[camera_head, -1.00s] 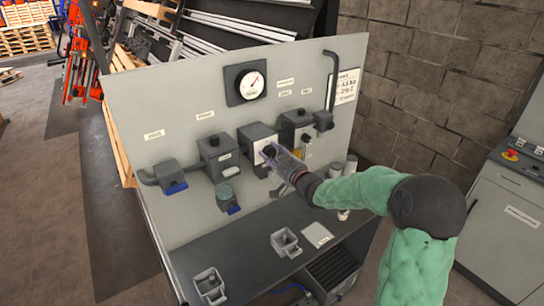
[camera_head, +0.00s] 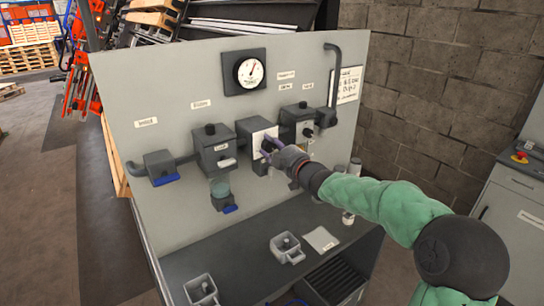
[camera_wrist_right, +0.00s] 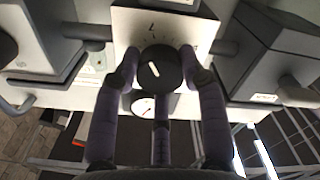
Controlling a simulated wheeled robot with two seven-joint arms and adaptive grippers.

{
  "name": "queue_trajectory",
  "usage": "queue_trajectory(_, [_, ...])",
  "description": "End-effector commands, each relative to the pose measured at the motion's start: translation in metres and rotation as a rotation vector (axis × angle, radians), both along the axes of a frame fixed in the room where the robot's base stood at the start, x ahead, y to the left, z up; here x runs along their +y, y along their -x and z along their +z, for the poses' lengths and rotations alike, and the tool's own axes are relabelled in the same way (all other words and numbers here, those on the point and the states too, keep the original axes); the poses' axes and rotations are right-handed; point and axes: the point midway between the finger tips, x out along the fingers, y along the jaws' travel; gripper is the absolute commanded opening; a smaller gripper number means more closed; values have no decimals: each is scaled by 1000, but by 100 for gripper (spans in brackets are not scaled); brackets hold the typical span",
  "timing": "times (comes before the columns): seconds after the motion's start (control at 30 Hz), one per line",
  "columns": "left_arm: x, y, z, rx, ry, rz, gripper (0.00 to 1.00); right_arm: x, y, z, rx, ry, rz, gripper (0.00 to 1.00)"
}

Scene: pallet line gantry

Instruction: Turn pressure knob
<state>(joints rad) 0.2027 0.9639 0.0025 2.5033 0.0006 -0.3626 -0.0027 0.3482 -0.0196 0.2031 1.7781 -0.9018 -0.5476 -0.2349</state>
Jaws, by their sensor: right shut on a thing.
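The pressure knob (camera_wrist_right: 160,68) is round and black with a white pointer line, on a white dial plate (camera_wrist_right: 175,27) of a grey box. My right gripper (camera_head: 268,150) reaches the box (camera_head: 254,144) on the upright panel from the right. In the right wrist view its purple-grey fingers (camera_wrist_right: 162,80) are closed around the knob. In the head view the fingers partly hide the knob. A round white gauge (camera_head: 249,71) is above on the panel, its needle pointing up and slightly right. My left gripper is not in view.
Grey boxes stand on both sides of the knob box, left (camera_head: 214,151) and right (camera_head: 299,123). A bowl with a blue tab (camera_head: 222,194) hangs below the left one. The bench below holds open grey housings (camera_head: 287,248) and a white card (camera_head: 321,239).

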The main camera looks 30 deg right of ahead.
Motion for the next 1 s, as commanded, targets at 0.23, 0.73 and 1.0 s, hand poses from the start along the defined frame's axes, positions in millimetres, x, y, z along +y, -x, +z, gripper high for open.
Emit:
queue_trajectory(0.23, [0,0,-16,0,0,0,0,1,0,1,-16,129,2,10])
queue_trajectory(0.73, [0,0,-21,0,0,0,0,1,0,3,-21,198,2,10])
queue_trajectory(1.0, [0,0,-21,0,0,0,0,1,0,3,-21,197,2,59])
